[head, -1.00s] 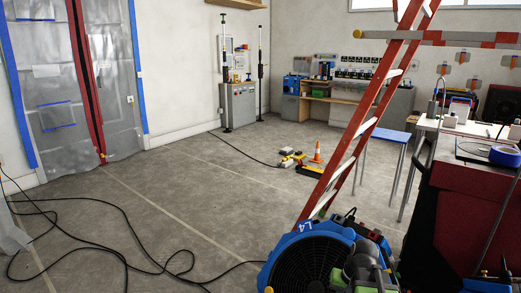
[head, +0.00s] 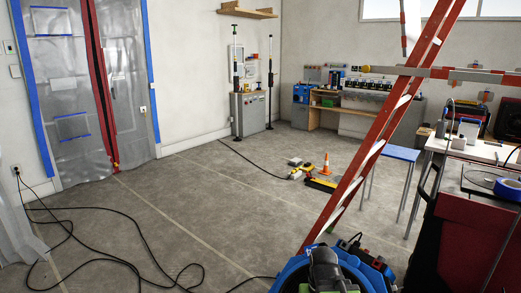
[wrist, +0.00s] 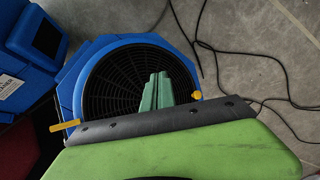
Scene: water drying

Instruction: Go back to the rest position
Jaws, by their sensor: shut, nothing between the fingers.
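My gripper (wrist: 157,78) shows in the wrist view as two teal-green fingers held together, with nothing between them. Behind the fingers, in the picture, is the round black grille of a blue fan (wrist: 72,92). I cannot tell how far the fingers are from the grille. The bright green and black part along the bottom of the wrist view is my own. In the head view, a dark grey and green part of my arm shows at the bottom centre in front of the blue fan (head: 290,277); the fingertips cannot be made out there.
A red ladder (head: 375,140) leans across the right side. A dark red cabinet (head: 468,240) stands at the lower right, and a blue-topped stool (head: 402,153) behind the ladder. Black cables (head: 110,262) lie on the left floor. An orange cone (head: 326,165) stands mid-floor. The centre-left floor is mostly clear.

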